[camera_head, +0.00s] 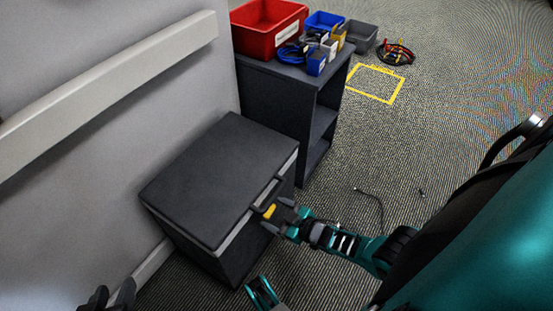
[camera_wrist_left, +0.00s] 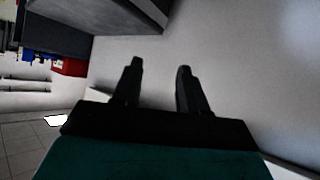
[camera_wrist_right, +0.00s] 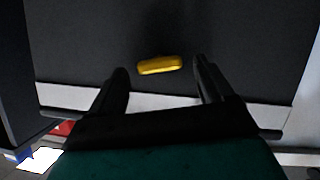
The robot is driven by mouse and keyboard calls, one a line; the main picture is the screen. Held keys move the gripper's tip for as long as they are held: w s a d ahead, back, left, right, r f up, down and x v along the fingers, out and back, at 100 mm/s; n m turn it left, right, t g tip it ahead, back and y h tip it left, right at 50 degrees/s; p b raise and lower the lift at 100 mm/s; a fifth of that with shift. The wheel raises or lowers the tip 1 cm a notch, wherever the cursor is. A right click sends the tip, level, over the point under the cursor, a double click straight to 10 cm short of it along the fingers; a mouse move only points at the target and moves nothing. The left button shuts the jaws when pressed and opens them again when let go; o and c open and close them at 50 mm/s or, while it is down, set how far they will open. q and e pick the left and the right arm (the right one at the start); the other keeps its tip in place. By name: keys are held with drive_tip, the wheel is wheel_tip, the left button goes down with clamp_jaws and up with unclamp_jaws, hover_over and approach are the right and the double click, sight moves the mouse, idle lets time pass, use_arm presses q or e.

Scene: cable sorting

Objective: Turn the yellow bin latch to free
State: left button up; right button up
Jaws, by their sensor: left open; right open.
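The yellow latch (camera_head: 269,211) is on the front face of a dark lidded bin (camera_head: 215,180) that stands on the floor against the wall. In the right wrist view the yellow latch (camera_wrist_right: 160,65) lies level across the dark front, between and just beyond my fingertips. My right gripper (camera_head: 272,216) is open and close in front of the latch; I cannot tell whether it touches it. My left gripper (camera_head: 108,298) is at the bottom left of the head view. In the left wrist view it (camera_wrist_left: 160,68) is open and empty, facing the wall.
A dark shelf (camera_head: 290,80) beside the bin holds a red bin (camera_head: 268,27), a blue bin (camera_head: 324,21) and small containers with cables. A grey bin (camera_head: 359,37), coiled cables (camera_head: 396,53) and a yellow floor outline (camera_head: 376,83) are behind. A loose cable (camera_head: 375,200) lies on the carpet.

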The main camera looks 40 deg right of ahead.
use_arm(q)
drive_tip(key=a+r+p, duration=0.1)
drive_tip(key=p, duration=0.1)
drive_tip(key=r+p, duration=0.1)
drive_tip(key=p, duration=0.2)
drive_tip(key=shift+s+a+r+y, duration=0.2)
drive_tip(key=shift+s+a+y, duration=0.15)
drive_tip(key=shift+s+y, duration=0.05)
use_arm(e)
drive_tip(key=v, duration=1.2)
drive_tip(key=shift+s+r, duration=0.15)
drive_tip(key=shift+s, duration=0.2)
